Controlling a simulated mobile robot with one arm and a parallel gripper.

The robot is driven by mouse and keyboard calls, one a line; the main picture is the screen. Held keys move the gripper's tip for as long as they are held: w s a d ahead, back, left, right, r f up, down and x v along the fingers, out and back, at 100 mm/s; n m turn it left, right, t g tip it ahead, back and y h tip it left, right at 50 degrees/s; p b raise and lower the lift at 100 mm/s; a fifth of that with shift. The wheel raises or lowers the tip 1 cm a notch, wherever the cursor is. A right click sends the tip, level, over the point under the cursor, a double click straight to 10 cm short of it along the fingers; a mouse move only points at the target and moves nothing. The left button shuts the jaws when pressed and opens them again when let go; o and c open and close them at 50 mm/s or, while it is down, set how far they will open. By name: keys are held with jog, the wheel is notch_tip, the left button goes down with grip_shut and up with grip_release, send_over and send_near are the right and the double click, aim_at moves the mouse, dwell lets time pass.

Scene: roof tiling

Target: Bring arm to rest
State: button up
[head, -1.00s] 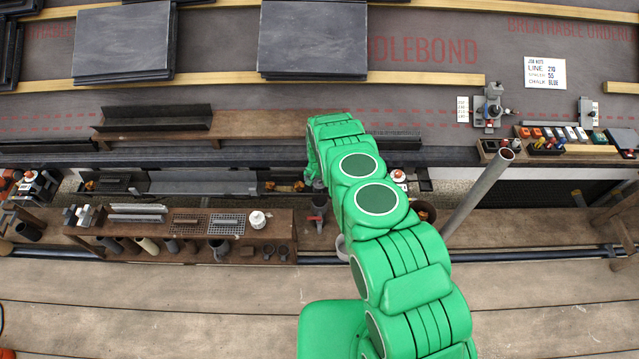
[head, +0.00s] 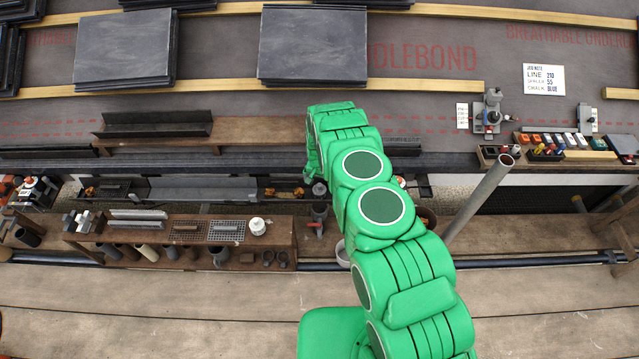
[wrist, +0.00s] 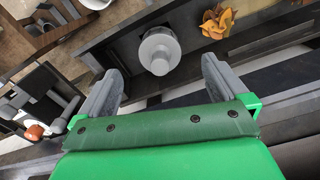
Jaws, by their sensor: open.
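My green arm (head: 385,205) reaches up from the lower right in the head view and bends over the gutter line. Its end hides my gripper in that view. In the wrist view my gripper (wrist: 160,92) shows two grey fingers spread apart, with nothing between them. A round grey fitting with a pale top (wrist: 160,50) lies beyond the fingertips, in or on a dark channel, and it does not touch the fingers as far as I can see.
A wooden bench (head: 270,240) with small parts stands left of my arm. A slanted grey pipe (head: 480,202) rises to the right. Slate stacks (head: 312,45) lie on the roof. Orange crumpled leaves (wrist: 217,22) sit in the channel. The front planks are mostly clear.

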jog(key=shift+r, duration=1)
notch_tip(320, 180, up, 22)
jog(key=s+d+r, duration=0.1)
jog(key=s, duration=0.1)
jog(key=s+d+r+n, duration=0.1)
jog(key=s+r, duration=0.2)
jog(key=r, duration=0.4)
jog(key=s+d+r+g, duration=0.1)
jog(key=s+d+r, duration=0.15)
jog(key=r, duration=0.45)
jog(key=s+d+r+n, duration=0.1)
jog(key=s+r, duration=0.3)
jog(key=r, duration=0.2)
jog(key=s+d+r, duration=0.3)
jog(key=s+r, duration=0.4)
jog(key=s, duration=0.1)
jog(key=s+d+r, duration=0.2)
jog(key=s+r, duration=0.5)
jog(key=s, duration=0.2)
jog(key=s+d+r, duration=0.2)
jog(key=s, duration=1)
jog(key=s+d+r+n, duration=0.1)
jog(key=s+d+r, duration=0.1)
jog(key=s, duration=0.9)
jog(key=shift+s+d+r+g, duration=0.25)
jog(key=shift+s+r+g, duration=0.15)
jog(key=shift+r, duration=0.15)
